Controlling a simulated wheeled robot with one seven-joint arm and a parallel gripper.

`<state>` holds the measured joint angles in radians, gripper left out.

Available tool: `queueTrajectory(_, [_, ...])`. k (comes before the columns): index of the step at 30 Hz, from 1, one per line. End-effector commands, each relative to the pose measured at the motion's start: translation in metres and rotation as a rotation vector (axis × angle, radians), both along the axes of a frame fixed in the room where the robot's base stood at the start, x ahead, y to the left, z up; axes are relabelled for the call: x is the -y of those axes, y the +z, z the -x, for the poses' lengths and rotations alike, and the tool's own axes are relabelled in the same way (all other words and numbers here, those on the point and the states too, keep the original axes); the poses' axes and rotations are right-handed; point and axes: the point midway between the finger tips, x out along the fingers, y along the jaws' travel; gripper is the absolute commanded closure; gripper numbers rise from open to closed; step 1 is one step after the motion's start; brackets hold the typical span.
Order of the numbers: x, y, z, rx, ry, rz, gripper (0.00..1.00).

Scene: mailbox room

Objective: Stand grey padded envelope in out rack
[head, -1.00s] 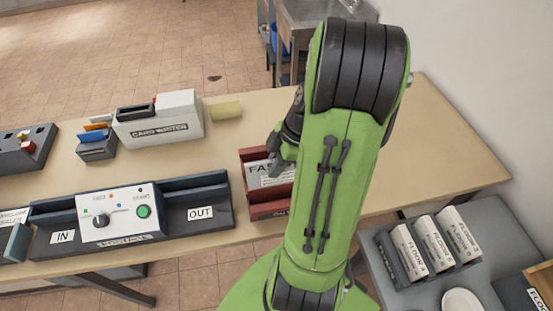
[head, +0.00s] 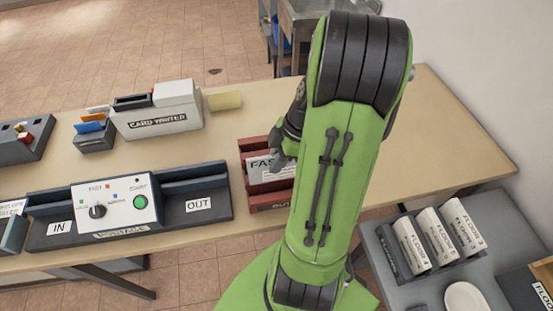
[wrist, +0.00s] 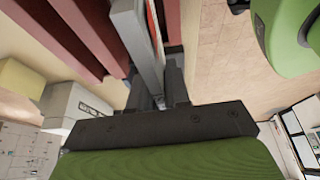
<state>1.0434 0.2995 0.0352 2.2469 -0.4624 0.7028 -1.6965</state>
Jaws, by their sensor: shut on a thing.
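The dark red out rack (head: 250,147) stands on the table, left of my arm in the head view. Its front label is partly hidden by my arm. A pale panel lettered "FAS…" (head: 262,170) shows between the rack's walls; I cannot tell whether it belongs to the held envelope. My gripper (head: 281,163) is at the rack, partly hidden behind my arm. In the wrist view my gripper (wrist: 155,94) is shut on the grey padded envelope (wrist: 140,45), seen edge-on between red rack walls (wrist: 88,35). Its lower edge is hidden.
The postage machine (head: 115,207), with its own IN and OUT trays, stands left of the rack. The card writer (head: 157,120) and a yellow pad (head: 225,101) are behind. Floor-labelled files (head: 438,238) stand on a grey side table. The table's right end is clear.

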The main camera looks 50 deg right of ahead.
Motion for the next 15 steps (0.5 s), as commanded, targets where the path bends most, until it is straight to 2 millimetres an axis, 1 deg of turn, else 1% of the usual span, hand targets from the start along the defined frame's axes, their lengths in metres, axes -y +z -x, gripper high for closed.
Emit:
queueTrajectory(4, [0.0,-0.005,0.0,0.0,0.001,0.0,1.0])
queueTrajectory(15, [0.0,-0.032,0.0,0.0,0.001,0.0,1.0])
